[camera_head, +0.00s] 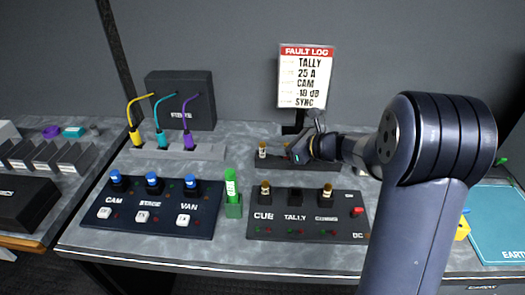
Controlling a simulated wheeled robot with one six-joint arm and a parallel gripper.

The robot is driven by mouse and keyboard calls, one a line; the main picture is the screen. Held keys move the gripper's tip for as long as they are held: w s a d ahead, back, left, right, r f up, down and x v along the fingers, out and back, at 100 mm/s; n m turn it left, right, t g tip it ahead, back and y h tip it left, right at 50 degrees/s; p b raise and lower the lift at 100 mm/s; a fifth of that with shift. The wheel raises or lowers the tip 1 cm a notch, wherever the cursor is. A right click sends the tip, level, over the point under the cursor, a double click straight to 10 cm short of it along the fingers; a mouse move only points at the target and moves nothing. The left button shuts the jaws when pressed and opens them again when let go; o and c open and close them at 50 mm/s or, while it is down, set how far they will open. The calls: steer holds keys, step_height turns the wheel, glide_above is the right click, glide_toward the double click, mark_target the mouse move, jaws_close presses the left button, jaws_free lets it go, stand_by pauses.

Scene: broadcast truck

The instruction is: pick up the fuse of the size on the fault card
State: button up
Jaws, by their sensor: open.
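The fault card (306,76) stands upright at the back; it reads FAULT LOG, TALLY, 25 A, CAM, -18 dB, SYNC. In front of it is a low dark rack (270,163) with a pale, dark-topped fuse (263,150) at its left end. My gripper (298,156) is open over the middle of the rack, to the right of that fuse. The gripper and arm hide much of the rack, and I cannot tell what is between the fingers. Fuse sizes are too small to read.
A panel (310,235) marked CUE, TALLY and COMMS lies in front; brown-topped fuses stand at CUE and COMMS. Left are a blue-capped panel (140,215) and coloured plugs (160,138). My arm covers the right side.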

mark_target(264, 144)
steer(key=x, duration=0.4)
steer(key=shift+f, duration=0.1)
steer(key=shift+c, duration=0.3)
jaws_close()
